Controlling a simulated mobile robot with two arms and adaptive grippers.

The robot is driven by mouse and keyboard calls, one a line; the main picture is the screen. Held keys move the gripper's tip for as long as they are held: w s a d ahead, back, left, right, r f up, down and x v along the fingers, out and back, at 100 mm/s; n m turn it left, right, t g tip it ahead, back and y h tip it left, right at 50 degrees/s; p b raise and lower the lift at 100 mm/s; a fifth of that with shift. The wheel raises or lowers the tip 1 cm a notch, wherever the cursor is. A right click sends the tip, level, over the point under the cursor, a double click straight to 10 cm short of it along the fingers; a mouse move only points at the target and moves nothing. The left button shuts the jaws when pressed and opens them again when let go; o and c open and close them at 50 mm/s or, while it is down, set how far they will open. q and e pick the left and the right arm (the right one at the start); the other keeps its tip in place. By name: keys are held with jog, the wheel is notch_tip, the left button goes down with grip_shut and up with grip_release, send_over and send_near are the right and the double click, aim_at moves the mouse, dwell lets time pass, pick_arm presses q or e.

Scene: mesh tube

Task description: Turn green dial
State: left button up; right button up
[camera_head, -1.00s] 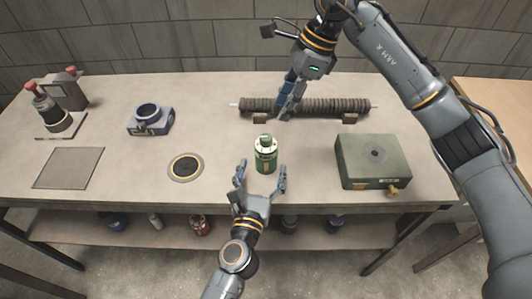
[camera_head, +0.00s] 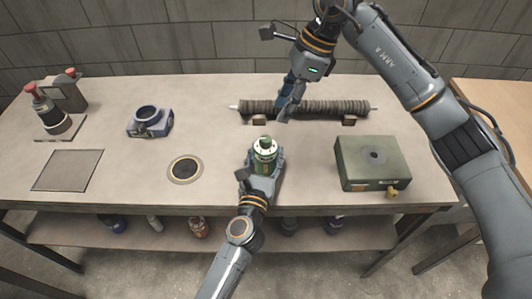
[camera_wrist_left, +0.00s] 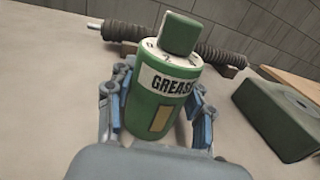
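A green can marked GREASE (camera_head: 265,166) stands upright near the table's front edge. It has a green dial-like cap (camera_head: 264,142) above a white ring with dark marks. In the left wrist view the can (camera_wrist_left: 157,112) and its cap (camera_wrist_left: 180,34) are close and upright. My left gripper (camera_head: 263,165) has one finger on each side of the can body, below the cap. Whether both fingers press on it is unclear. My right gripper (camera_head: 285,105) points down in front of the mesh-covered tube (camera_head: 325,107); its finger opening cannot be made out.
A green box (camera_head: 355,160) with a brass fitting sits right of the can. A dark ringed disc (camera_head: 185,169), a blue device (camera_head: 150,121), a flat plate (camera_head: 67,170) and a red-knobbed apparatus (camera_head: 55,115) are to the left. Bare table lies around the can.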

aim_at(266, 138)
jog(key=shift+o, duration=1.3)
jog(key=a+r+m+h, duration=0.3)
jog(key=a+m+h, duration=0.1)
jog(key=m, duration=1.2)
jog(key=shift+t, duration=0.3)
jog(key=f, duration=1.2)
jog(key=shift+s, duration=0.25)
jog(key=shift+c, duration=0.2)
grip_shut()
